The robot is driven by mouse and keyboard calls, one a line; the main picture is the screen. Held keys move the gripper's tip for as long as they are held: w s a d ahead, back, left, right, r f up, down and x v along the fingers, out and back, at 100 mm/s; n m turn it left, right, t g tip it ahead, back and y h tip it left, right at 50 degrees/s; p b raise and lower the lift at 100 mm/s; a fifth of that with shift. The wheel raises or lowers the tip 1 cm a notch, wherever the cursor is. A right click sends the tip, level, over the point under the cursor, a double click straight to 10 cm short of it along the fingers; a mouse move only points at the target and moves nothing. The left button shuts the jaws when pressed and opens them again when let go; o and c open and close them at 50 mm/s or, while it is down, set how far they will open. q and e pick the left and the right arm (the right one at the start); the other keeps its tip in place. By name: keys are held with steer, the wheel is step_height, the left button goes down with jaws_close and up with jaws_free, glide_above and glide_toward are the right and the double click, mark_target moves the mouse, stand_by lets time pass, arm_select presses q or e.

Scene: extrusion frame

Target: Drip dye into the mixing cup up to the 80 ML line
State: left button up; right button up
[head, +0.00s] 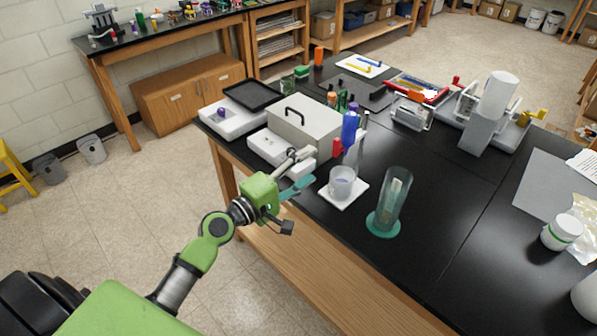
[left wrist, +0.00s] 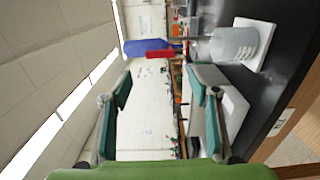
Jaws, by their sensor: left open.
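A clear mixing cup (head: 342,182) stands upright on a white square pad (head: 347,199) near the table's front left edge. It also shows sideways in the left wrist view (left wrist: 234,46), with dark marks on its wall; I cannot read them or tell its fill level. A blue bottle (head: 350,125) and a red-topped item (head: 337,147) stand behind the cup; both show in the left wrist view, blue (left wrist: 142,46) and red (left wrist: 160,54). I cannot tell which holds dye. My left gripper (head: 306,170) is open and empty, left of the cup and apart from it. My right gripper is out of view.
A tall clear cylinder (head: 395,203) with a teal base stands right of the cup. A grey box (head: 309,121) with a handle and white trays are behind my left gripper. A white jar (head: 562,232) is far right. The black tabletop between cylinder and jar is clear.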

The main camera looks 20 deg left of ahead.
arm_select(q)
steer(key=shift+v, duration=1.25)
steer(key=s+a+f+m+g+y+b, duration=0.1)
steer(key=s+f+g+y, duration=0.1)
steer(key=f, duration=1.1)
steer(key=s+a+f+m+g+y+b, duration=0.1)
steer(key=a+f+g+b, duration=0.1)
steer(key=f, duration=1.1)
steer(key=s+f+m+g+y+b, duration=0.1)
steer(key=s+f+m+g, duration=0.1)
steer(key=s+f, duration=0.5)
steer(key=s+f+m+g+y+b, duration=0.1)
steer(key=s+f+m+g, duration=0.1)
steer(key=f, duration=0.9)
steer(key=s+d+f+m+g+b, duration=0.1)
steer(key=s+f+m+g, duration=0.1)
steer(key=s+f, duration=0.6)
steer(key=s+d+f+m+g+b, duration=0.1)
steer(key=s+f+m+g, duration=0.2)
steer(key=s, duration=1.2)
steer(key=s+d+f+m+g+y+b, duration=0.1)
steer(key=s+f+m, duration=0.4)
steer(key=s+f, duration=0.7)
steer(key=shift+s+d+f+m+g+b, duration=0.35)
steer(key=shift+d+f+g, duration=0.3)
steer(key=shift+f+g, duration=0.35)
